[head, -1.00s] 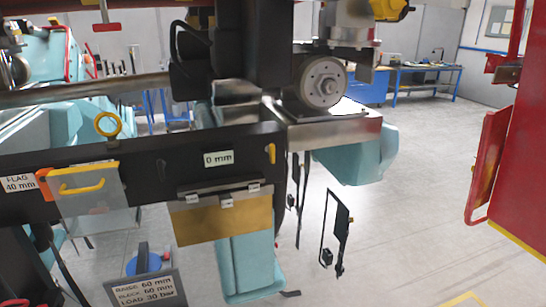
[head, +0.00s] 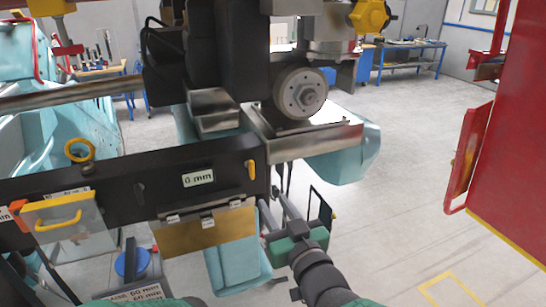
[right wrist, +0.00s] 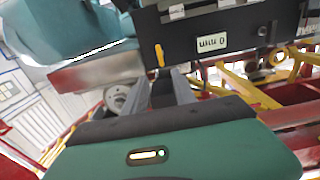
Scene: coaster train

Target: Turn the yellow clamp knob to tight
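The yellow knob (head: 369,16) shows at the top right of the head view, on the metal upper part of the machine. It has a lobed rim. I cannot read its setting. My right gripper (head: 270,199) is low in front of the machine, well below the knob, near the right end of the black beam. Its two fingers stand apart with nothing between them. In the right wrist view the gripper (right wrist: 162,76) points at the beam by a small yellow lever (right wrist: 159,55); the knob cannot be made out there. My left gripper is out of view.
The black beam (head: 130,175) carries a "0 mm" label, a yellow lever (head: 251,170) and a brass-coloured plate (head: 205,232). A grey wheel (head: 300,92) sits below the knob. A red cabinet (head: 510,160) stands at the right, with clear floor (head: 400,215) between.

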